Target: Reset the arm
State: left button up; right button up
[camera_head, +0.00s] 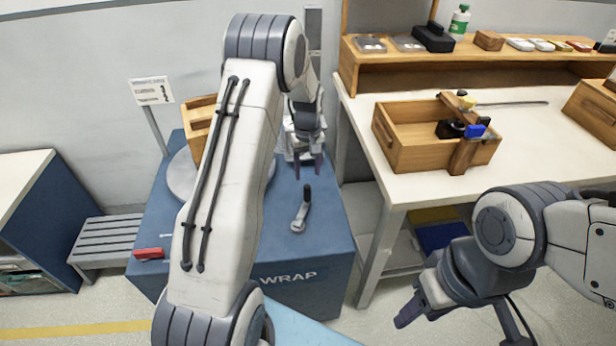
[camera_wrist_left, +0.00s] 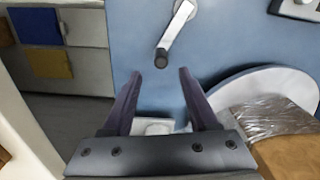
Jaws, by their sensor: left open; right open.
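My left arm rises from the bottom of the head view and bends over a blue wrapping machine. My left gripper (camera_head: 308,168) points down above the machine's blue top, open and empty. In the left wrist view its two fingers (camera_wrist_left: 161,80) are apart, with a crank handle (camera_wrist_left: 176,32) just beyond the tips. The same crank handle (camera_head: 302,210) stands on the blue top in the head view, apart from the fingers. My right gripper (camera_head: 408,312) is low at the right, over the floor in front of the table. It is open, and nothing shows in it.
The blue machine (camera_head: 310,250) carries a round turntable (camera_head: 180,176) with a wooden box (camera_head: 198,118), partly hidden by my left arm. A white table (camera_head: 405,198) at right holds a wooden crate (camera_head: 395,150). A grey slatted bench (camera_head: 105,238) stands at left.

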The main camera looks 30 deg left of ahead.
dwell(0.4)
pick_arm(q)
jog(key=s+d+r+m+p, duration=0.35)
jog(key=s+d+r, duration=0.35)
jog(key=d+r, duration=0.25)
jog(key=s+d+r+m+p, duration=0.2)
jog(key=s+d+r+m, duration=0.3)
jog(key=s+d+r, duration=0.45)
jog(key=s+d+r+m+p, duration=0.1)
jog(key=s+m, duration=0.3)
jog(key=s, duration=0.4)
jog(key=s+d+r+m+h+p, duration=0.1)
jog(key=s+d+r+m+p, duration=0.1)
jog(key=s, duration=0.6)
jog(key=shift+s+d+r+m, duration=0.35)
jog(key=shift+d+r+m, duration=0.5)
jog(key=shift+d, duration=0.3)
